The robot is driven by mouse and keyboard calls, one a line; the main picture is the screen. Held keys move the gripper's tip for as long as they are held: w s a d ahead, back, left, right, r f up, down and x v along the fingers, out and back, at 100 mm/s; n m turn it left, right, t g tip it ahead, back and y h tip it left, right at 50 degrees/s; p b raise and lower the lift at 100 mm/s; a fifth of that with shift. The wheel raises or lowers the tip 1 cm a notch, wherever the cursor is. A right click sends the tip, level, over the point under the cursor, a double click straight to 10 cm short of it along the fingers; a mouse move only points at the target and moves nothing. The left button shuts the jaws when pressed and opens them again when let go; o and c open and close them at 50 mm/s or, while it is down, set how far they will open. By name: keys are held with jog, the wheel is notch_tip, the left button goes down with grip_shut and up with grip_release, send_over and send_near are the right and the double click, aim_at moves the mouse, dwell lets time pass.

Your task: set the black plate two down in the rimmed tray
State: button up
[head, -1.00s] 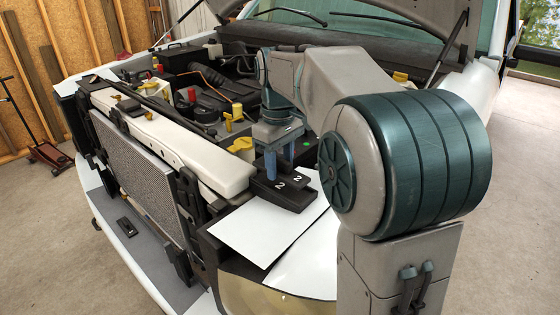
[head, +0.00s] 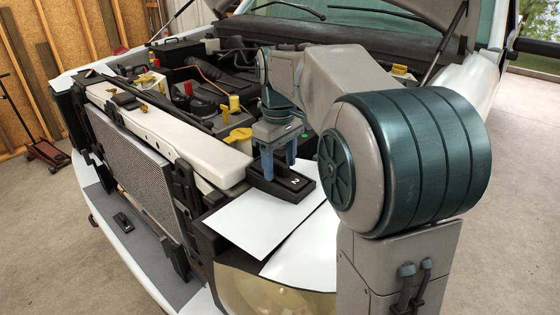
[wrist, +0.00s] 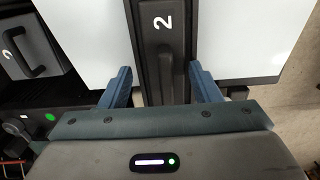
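The black plate two (wrist: 164,38) lies flat in the wrist view, with a white "2" and a raised bar handle. It appears to sit down inside the black rimmed tray (head: 282,192), whose rim shows along both its long sides. In the head view the "2" shows near the front end. My gripper (wrist: 162,70) is open, with one blue finger on each side of the plate and a gap between them and the handle. In the head view my gripper (head: 279,178) is directly over the tray. The far side of the tray is hidden by my arm.
White sheets (head: 250,222) lie under and in front of the tray. Another dark plate with a handle (wrist: 28,42) is at the left of the wrist view, its mark partly cut off. The pale radiator beam (head: 165,130) and engine parts stand close to the left.

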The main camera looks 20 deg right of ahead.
aim_at(278, 160)
jog(key=shift+s+a+f, duration=0.2)
jog(key=shift+a+f, duration=0.15)
jog(key=shift+a, duration=0.05)
jog(key=shift+r, duration=0.2)
notch_tip(278, 160, up, 14)
jog(key=shift+w+p, duration=0.3)
jog(key=shift+p, duration=0.1)
jog(key=shift+d, duration=0.15)
